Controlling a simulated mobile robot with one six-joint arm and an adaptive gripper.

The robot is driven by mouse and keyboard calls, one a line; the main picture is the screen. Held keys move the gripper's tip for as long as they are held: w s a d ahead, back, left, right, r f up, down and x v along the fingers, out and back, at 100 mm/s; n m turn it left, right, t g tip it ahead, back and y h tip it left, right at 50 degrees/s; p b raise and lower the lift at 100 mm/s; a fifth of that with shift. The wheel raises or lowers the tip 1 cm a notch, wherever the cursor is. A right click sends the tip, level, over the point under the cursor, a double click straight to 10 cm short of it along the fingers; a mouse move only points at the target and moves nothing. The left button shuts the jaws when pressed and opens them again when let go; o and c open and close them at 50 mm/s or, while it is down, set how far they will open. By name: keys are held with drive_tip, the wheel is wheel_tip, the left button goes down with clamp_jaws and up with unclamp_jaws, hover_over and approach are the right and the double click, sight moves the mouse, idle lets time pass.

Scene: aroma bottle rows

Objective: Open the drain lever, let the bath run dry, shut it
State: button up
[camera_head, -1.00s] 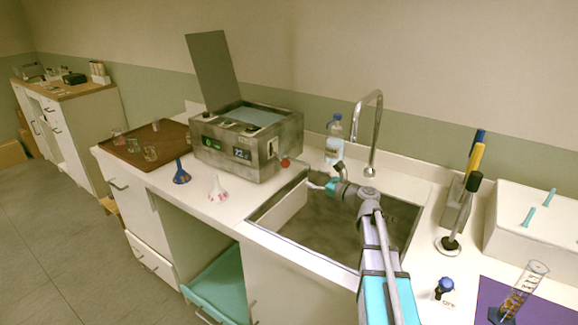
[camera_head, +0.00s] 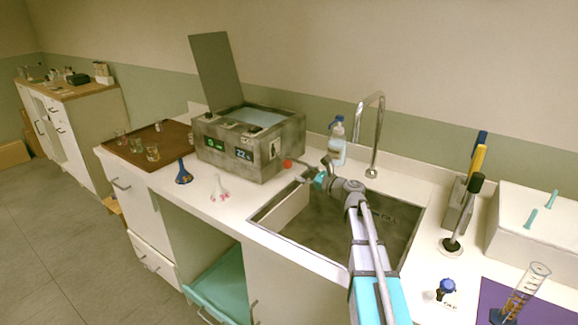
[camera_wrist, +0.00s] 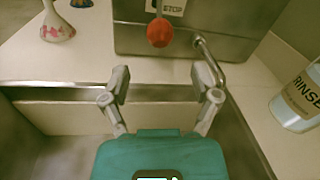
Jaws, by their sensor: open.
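The bath (camera_head: 240,150) is a worn grey metal box on the counter, its lid (camera_head: 215,70) standing open. A pale bluish surface (camera_head: 258,117) shows inside; I cannot tell how deep the liquid is. The drain lever's red knob (camera_head: 288,164) is at the lower right of the bath, below a STOP label in the wrist view (camera_wrist: 160,33). A bent metal drain pipe (camera_wrist: 208,60) comes out to the right of the knob. My gripper (camera_wrist: 163,82) is open and empty, its fingers spread over the sink edge, a little short of the knob and apart from it.
The sink (camera_head: 330,230) lies below my arm, with a tall faucet (camera_head: 378,130) behind. A rinse bottle (camera_head: 337,145) stands right of the bath. Two small flasks, blue (camera_head: 183,172) and white-pink (camera_head: 220,188), stand on the counter in front of the bath.

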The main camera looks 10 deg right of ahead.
sight(291, 166)
drive_tip(key=x, duration=0.8)
clamp_jaws()
idle(0.4)
